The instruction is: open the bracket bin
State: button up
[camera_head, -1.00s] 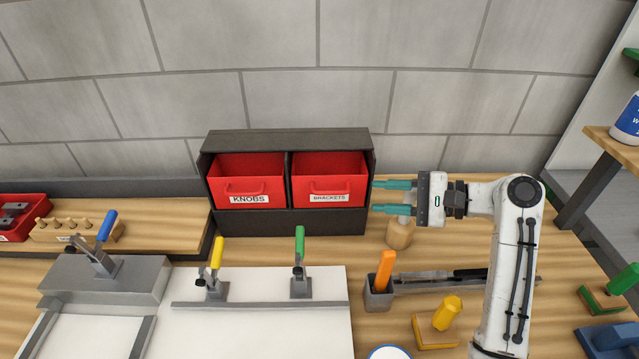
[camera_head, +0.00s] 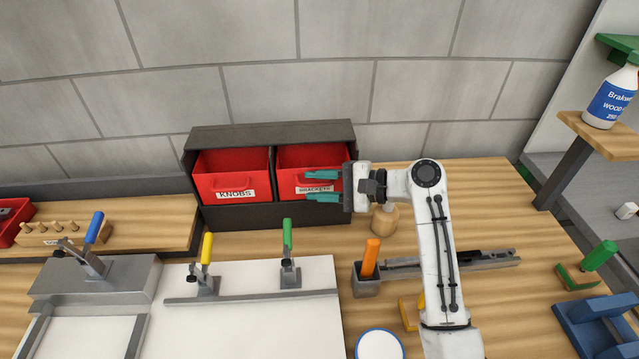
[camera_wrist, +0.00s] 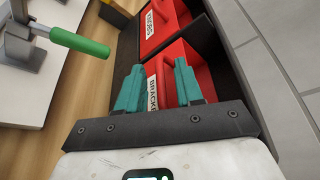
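The red bracket bin (camera_head: 332,158) sits in the right bay of the black bin housing (camera_head: 270,137), its label partly hidden by my gripper. It also shows in the wrist view (camera_wrist: 174,55), with its label and handle close to the fingertips. My gripper (camera_head: 322,186) reaches in from the right in front of this bin. Whether a fingertip touches the bin's handle I cannot tell.
The red knob bin (camera_head: 232,165) is in the left bay. The green-handled clamp (camera_head: 288,255) and yellow-handled clamp (camera_head: 206,265) stand in front on a white board (camera_head: 265,320). A wooden mallet (camera_head: 384,220) and a grey holder with an orange handle (camera_head: 369,262) stand below my arm.

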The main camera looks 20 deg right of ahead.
grip_shut()
